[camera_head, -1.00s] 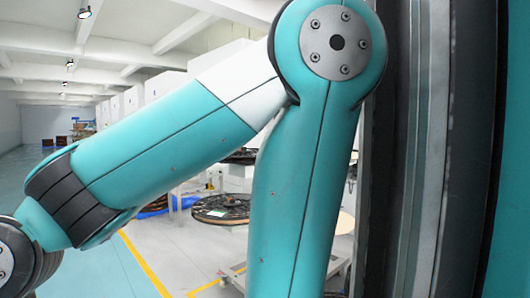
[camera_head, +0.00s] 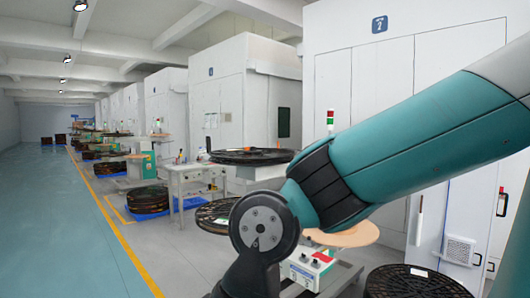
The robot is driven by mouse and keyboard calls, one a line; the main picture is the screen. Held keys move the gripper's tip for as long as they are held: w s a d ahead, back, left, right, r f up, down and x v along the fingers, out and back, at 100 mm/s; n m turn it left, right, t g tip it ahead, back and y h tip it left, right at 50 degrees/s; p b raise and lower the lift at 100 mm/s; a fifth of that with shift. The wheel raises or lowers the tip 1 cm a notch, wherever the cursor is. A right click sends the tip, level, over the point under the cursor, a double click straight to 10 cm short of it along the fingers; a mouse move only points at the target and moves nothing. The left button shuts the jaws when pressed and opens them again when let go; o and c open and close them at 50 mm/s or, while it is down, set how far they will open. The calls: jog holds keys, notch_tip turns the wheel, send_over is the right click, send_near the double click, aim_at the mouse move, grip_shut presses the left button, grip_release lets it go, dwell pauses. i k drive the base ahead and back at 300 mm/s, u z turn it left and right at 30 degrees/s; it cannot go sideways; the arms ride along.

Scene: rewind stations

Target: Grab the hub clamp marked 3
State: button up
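I cannot make out a hub clamp marked 3 in this view. My gripper is not in view. My teal and black arm crosses the right half of the picture and bends down at a grey-capped joint, its end running out of the bottom edge. It hides part of the nearest station.
A white cabinet (camera_head: 330,70) bears a blue sign marked 2 (camera_head: 379,25). Black reels lie on a stand (camera_head: 253,156) and low at the front right (camera_head: 415,284). A white table (camera_head: 197,169) stands farther back. The teal floor (camera_head: 60,220) left of the yellow line is clear.

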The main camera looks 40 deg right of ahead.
aim_at(251, 149)
jog(key=i, duration=1.95)
jog(key=z, duration=0.9)
jog(key=i, duration=1.95)
jog(key=u, duration=0.45)
